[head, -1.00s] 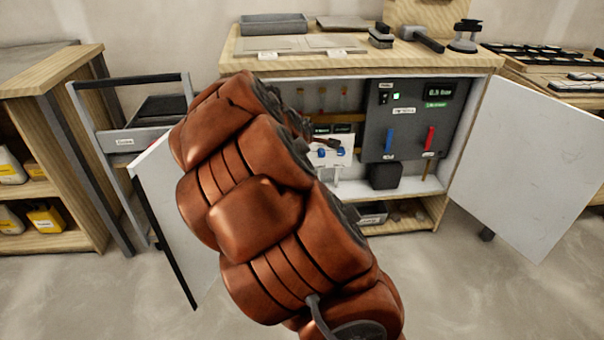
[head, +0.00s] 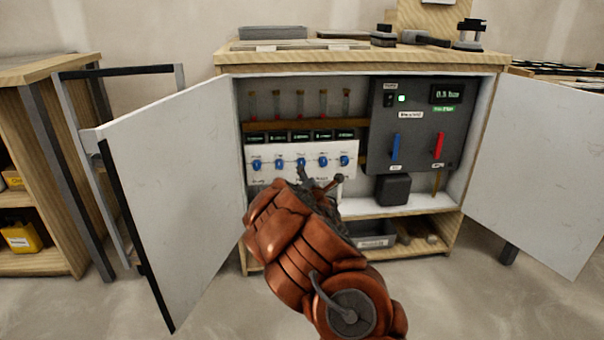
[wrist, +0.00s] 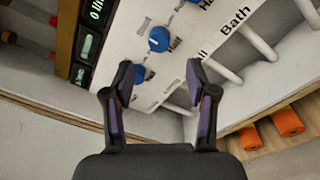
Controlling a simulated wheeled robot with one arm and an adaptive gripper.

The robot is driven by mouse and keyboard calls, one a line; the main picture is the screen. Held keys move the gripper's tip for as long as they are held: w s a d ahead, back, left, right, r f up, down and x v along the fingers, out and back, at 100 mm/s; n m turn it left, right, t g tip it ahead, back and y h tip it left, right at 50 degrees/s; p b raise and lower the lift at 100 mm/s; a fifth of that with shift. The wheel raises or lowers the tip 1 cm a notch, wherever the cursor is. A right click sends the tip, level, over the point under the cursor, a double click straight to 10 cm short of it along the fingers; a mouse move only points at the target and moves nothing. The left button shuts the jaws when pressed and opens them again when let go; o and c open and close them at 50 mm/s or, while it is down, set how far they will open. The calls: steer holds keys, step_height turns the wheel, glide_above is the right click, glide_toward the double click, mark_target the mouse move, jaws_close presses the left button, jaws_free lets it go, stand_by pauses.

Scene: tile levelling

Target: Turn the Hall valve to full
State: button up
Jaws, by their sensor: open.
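Several blue valve knobs sit in a row on a white panel (head: 290,177) inside the open cabinet. In the wrist view, a blue knob (wrist: 158,38) with a small label, which seems to read Hall, lies just beyond the fingertips. Another blue knob (wrist: 137,73) shows beside the left fingertip; I cannot tell whether they touch. My gripper (wrist: 160,78) is open and holds nothing. In the head view, my gripper (head: 320,184) is in front of the panel, just below the middle and right knobs, and hides part of its lower edge. The knob settings are too small to read.
White doors stand open at left (head: 165,190) and right (head: 545,170). A dark control box (head: 415,125) with a blue and a red lever is right of the panel. White pipes (wrist: 255,42) run below the panel. Small displays (head: 301,137) sit above the knobs.

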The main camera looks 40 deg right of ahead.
steer(key=b+x, duration=0.3)
steer(key=x, duration=0.4)
steer(key=shift+w+d, duration=0.2)
steer(key=shift+r, duration=0.1)
stand_by(0.3)
jaws_close()
stand_by(0.5)
